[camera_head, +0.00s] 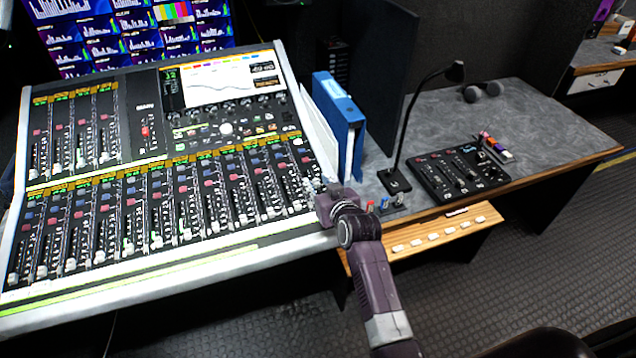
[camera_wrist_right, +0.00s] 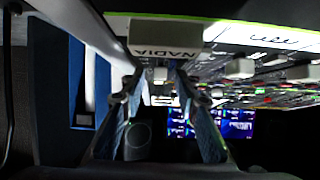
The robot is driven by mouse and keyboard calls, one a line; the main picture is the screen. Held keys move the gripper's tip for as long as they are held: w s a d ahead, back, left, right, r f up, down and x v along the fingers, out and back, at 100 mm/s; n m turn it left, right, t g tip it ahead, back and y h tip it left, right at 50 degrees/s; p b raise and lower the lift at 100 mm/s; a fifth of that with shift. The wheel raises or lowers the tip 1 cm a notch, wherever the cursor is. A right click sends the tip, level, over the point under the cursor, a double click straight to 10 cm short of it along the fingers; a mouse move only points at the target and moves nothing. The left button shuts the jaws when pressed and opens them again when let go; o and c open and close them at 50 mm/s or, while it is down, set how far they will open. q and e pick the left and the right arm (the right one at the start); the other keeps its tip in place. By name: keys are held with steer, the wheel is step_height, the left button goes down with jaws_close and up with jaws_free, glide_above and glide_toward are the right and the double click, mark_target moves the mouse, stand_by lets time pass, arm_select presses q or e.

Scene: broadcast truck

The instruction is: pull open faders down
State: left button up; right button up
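The mixing console (camera_head: 150,165) fills the left half of the head view, with a lower row of channel faders (camera_head: 155,240) and a smaller bank (camera_head: 75,150) above. Most lower caps sit near the bottom of their slots; some at the right sit a little higher. My right gripper (camera_head: 314,187) is at the console's right end, over the last channels. In the right wrist view its two fingers (camera_wrist_right: 158,82) are apart, below a pale block labelled NADIA (camera_wrist_right: 166,38). A small light cap (camera_wrist_right: 159,75) shows between the fingertips; contact cannot be told. My left gripper is out of view.
A blue binder (camera_head: 340,115) stands just right of the console, close to my right gripper. A gooseneck microphone (camera_head: 400,170) and a small black control panel (camera_head: 460,172) are on the grey desk. Monitors (camera_head: 130,30) stand behind the console.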

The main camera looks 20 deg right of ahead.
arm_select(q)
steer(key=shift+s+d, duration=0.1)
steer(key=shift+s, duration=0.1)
arm_select(e)
jaws_close()
